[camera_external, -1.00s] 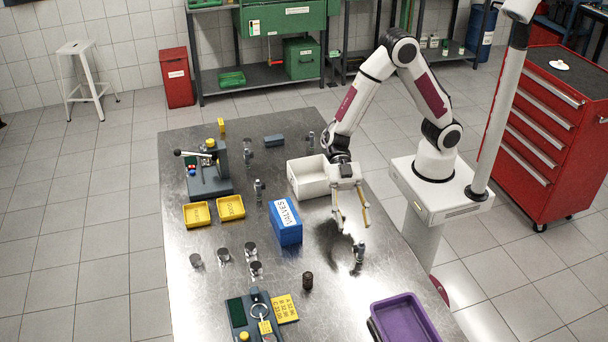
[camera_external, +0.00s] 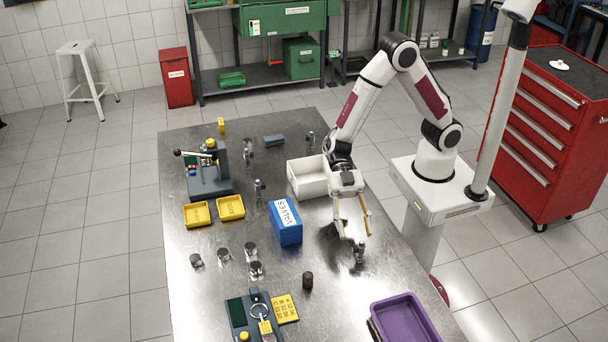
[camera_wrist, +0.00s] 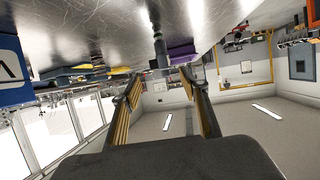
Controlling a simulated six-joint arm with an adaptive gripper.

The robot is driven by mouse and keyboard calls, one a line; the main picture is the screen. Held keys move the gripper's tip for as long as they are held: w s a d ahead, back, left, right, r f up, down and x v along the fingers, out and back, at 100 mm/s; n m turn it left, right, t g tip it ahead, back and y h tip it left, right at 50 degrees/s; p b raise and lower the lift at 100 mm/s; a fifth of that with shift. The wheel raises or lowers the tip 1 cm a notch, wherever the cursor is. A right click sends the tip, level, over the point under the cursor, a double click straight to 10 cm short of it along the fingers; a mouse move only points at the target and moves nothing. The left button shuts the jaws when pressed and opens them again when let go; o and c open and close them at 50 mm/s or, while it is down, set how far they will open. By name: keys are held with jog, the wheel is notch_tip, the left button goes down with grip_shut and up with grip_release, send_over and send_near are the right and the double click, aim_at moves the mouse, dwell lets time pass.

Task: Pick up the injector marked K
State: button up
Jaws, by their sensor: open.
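A small dark and metallic upright part (camera_external: 359,252), which looks like an injector, stands just below the fingertips. In the wrist view, which looks upside down, this part (camera_wrist: 160,50) shows beyond and between the open fingers (camera_wrist: 159,82). Similar slim parts stand at the table's left-middle (camera_external: 259,190), near the press (camera_external: 248,156) and at the back (camera_external: 311,140). No letter K is readable on any of them.
A white bin (camera_external: 306,184) stands behind my gripper, and a blue VALVES box (camera_external: 286,228) is to its left. A purple tray (camera_external: 408,302) is at the front right.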

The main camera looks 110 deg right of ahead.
aim_at(359, 245)
jog(key=shift+a, duration=0.1)
jog(key=shift+x, duration=2.5)
jog(key=shift+s, duration=0.1)
jog(key=c, duration=1.2)
